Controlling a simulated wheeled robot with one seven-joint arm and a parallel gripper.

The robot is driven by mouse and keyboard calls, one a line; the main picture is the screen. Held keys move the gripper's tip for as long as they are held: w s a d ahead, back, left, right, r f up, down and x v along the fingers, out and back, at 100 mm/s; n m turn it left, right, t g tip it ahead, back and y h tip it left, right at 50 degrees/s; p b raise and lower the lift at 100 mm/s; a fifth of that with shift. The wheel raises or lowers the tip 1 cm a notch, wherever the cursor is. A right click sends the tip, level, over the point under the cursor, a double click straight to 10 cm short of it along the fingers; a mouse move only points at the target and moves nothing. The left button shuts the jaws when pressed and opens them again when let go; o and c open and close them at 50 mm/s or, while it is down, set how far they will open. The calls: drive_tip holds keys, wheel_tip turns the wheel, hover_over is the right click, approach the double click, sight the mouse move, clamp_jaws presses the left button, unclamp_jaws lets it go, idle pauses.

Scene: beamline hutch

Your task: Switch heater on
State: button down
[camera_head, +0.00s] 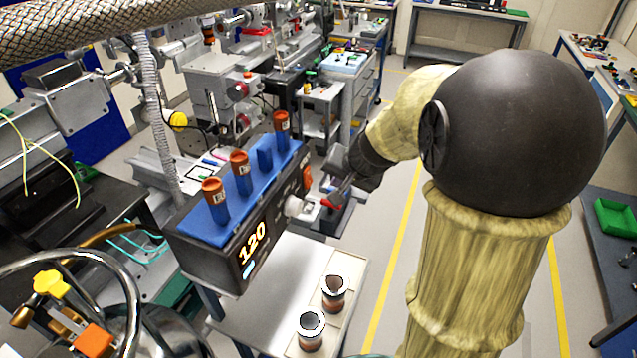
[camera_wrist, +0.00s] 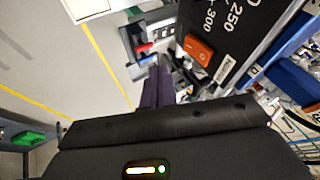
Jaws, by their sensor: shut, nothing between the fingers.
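The heater (camera_head: 230,262) is a dark box with a blue top block and a lit display reading 120. Its orange rocker switch (camera_head: 307,179) is on the front panel, beyond a silver knob (camera_head: 295,206). In the wrist view the orange switch (camera_wrist: 198,48) sits on the black panel beside the printed numbers 250 and 300. My gripper (camera_wrist: 158,78) is shut and empty, its dark fingers pointing up the picture, below and left of the switch and apart from it in that view. In the head view my gripper (camera_head: 340,190) is beside the panel; its fingertips are hard to make out.
Several orange-brown vials (camera_head: 240,170) stand in the blue block. Two more open vials (camera_head: 312,330) stand on a pale tray at the bench front. A braided hose (camera_head: 110,22) crosses the top left. Clear floor (camera_head: 385,240) lies right of the bench.

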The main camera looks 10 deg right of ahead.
sight(308, 178)
drive_tip(key=w+a+f+p, duration=0.1)
drive_tip(key=w+a+f, duration=0.2)
drive_tip(key=w, duration=0.1)
drive_tip(key=shift+a+f, duration=0.15)
drive_tip(key=shift+a, duration=0.25)
drive_tip(key=shift+f, duration=0.1)
